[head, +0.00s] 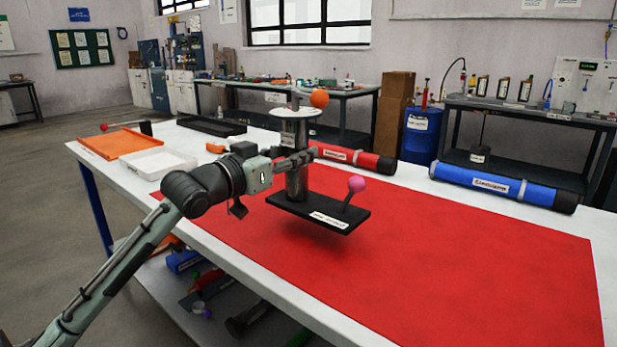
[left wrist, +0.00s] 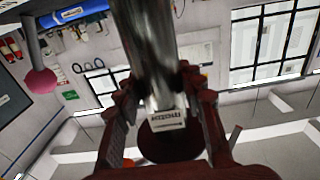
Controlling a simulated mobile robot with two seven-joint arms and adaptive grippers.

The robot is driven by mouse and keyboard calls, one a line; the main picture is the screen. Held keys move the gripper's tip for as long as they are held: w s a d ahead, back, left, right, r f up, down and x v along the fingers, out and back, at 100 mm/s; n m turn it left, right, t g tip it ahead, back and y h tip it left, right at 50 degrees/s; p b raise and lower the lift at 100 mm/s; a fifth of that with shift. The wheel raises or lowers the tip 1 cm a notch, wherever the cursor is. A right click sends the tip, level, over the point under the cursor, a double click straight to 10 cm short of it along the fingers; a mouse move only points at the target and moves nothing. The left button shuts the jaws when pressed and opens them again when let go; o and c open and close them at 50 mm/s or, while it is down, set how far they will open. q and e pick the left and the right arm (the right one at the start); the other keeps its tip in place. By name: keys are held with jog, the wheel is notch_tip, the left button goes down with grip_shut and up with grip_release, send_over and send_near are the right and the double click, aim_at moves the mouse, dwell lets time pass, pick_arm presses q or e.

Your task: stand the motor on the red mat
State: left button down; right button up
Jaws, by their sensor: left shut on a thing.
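The motor, as I take it, is a metal cylinder (head: 297,182) on a black rectangular base (head: 318,210). It has a white disc and an orange ball on top, and a pink-knobbed lever on the base. It is upright over the far left part of the red mat (head: 450,270), with a shadow below, so the base looks a little above the mat. My left gripper (head: 296,162) is shut on the cylinder from the left. In the left wrist view, the fingers (left wrist: 158,100) flank the shiny cylinder (left wrist: 150,50). My right gripper is not in view.
A red tube (head: 352,158) and a blue tube (head: 490,186) lie along the table's back edge. A white tray (head: 158,164), an orange tray (head: 118,142) and a black tray (head: 212,126) sit at the left. The mat's right and front are clear.

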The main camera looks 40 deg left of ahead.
aim_at(297, 182)
pick_arm(q)
jog(key=shift+w+d+f, duration=0.5)
jog(key=shift+w+d, duration=0.15)
jog(key=shift+d, duration=0.2)
notch_tip(297, 182, down, 4)
jog(key=shift+r, duration=0.15)
jog(key=c, duration=1)
grip_release()
jog(key=shift+f, duration=0.25)
jog(key=shift+o, duration=0.2)
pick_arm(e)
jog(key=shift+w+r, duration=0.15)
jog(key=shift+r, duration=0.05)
pick_arm(q)
jog(key=shift+s, duration=0.1)
